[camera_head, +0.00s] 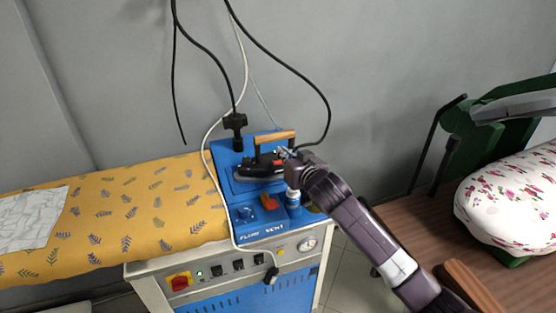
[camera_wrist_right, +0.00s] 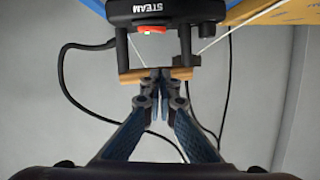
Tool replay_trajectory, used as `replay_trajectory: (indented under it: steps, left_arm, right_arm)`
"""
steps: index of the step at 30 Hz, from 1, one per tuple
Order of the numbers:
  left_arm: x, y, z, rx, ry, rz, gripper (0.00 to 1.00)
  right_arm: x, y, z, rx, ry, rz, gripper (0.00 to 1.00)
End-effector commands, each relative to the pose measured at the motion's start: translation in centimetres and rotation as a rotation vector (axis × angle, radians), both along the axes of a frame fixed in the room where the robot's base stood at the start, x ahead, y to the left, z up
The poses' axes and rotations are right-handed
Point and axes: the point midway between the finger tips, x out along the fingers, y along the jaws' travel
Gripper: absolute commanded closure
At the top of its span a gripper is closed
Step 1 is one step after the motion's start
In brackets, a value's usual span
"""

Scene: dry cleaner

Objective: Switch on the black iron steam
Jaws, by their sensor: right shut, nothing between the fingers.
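The black iron (camera_head: 258,172) sits on the blue top of the ironing unit, with its wooden handle (camera_head: 276,136) above it. In the right wrist view the black iron body (camera_wrist_right: 190,10) shows at the top, with upside-down "STEAM" lettering and a red button (camera_wrist_right: 150,28) below it. My right gripper (camera_head: 288,153) is beside the right end of the iron. In the wrist view its fingers (camera_wrist_right: 160,75) are together and empty, overlapping the wooden handle (camera_wrist_right: 130,77); I cannot tell whether they touch it. My left gripper is not in view.
The blue unit (camera_head: 262,230) has an orange-red switch (camera_head: 270,203). Its front panel has a red and yellow knob (camera_head: 179,282) and a gauge (camera_head: 307,244). A yellow leaf-patterned board (camera_head: 130,205) lies left. Black cables (camera_head: 280,58) hang behind. A floral press pad (camera_head: 515,200) stands right.

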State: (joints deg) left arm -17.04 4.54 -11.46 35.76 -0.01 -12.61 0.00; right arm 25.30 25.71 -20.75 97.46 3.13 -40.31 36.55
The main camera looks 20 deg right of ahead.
Motion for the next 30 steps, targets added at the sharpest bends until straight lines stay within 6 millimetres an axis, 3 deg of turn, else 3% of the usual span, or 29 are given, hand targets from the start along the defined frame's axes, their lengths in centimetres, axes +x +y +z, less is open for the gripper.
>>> replay_trajectory:
  steps: [7, 9, 15, 30]
  left_arm:
    - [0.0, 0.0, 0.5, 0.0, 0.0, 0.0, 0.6]
    - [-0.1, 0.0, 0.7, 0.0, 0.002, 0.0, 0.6]
    - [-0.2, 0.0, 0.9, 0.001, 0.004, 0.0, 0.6]
    - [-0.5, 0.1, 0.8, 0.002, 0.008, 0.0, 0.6]
  right_arm:
    - [3.1, 0.2, -0.7, -0.001, 0.001, 0.0, 1.0]
    - [3.0, 0.4, -2.2, 0.0, 0.006, 0.0, 1.0]
    - [3.0, 0.6, -4.2, 0.0, 0.002, -0.001, 1.0]
    - [2.9, 0.8, -5.0, -0.02, 0.0, 0.0, 1.0]
